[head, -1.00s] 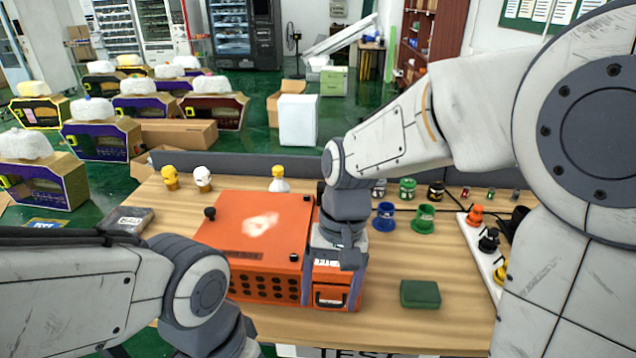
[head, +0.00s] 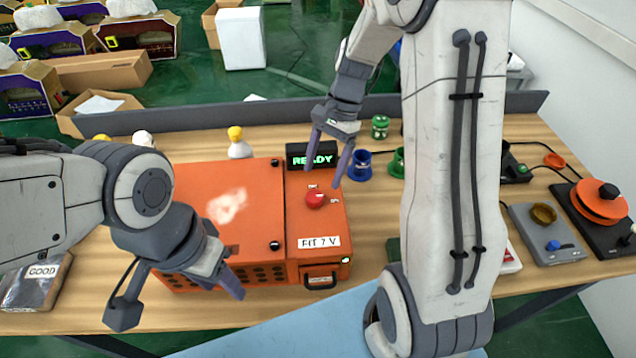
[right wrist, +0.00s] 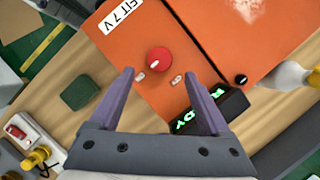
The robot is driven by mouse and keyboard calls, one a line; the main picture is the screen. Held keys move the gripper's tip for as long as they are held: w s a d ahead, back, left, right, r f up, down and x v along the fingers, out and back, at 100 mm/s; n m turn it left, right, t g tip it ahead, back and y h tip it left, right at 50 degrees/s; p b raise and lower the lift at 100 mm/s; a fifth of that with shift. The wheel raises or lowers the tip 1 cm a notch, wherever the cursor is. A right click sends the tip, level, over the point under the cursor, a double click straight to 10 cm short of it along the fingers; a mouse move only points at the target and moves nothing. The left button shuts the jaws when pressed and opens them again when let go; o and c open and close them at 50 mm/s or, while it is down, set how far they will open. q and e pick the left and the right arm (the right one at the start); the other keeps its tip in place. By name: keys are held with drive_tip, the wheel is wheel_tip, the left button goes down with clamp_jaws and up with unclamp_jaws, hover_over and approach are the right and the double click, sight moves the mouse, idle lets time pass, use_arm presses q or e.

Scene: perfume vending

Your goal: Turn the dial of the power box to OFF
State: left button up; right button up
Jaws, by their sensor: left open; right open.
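The power box (head: 318,230) is the orange unit on the table, joined to a wider orange case at its left. Its red dial (head: 316,199) sits on its top face, with small labels beside it. The dial also shows in the right wrist view (right wrist: 159,60), ahead of and between the fingers. A black display (head: 311,156) at the box's back reads READY in green. My right gripper (head: 323,160) is open and empty above the box's back part, apart from the dial. My left gripper (head: 232,270) is in front of the orange case; its fingers look empty.
A blue cup (head: 361,166) and a green jar (head: 380,127) stand right of the box. A yellow-topped white bottle (head: 238,143) stands behind the case. A grey device (head: 545,238) and an orange disc unit (head: 599,203) are at the right. A package (head: 36,281) marked GOOD lies at the left.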

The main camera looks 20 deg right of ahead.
sight(316, 195)
drive_tip(key=shift+x, duration=2.75)
drive_tip(key=shift+s, duration=0.1)
drive_tip(key=shift+p, duration=0.3)
clamp_jaws()
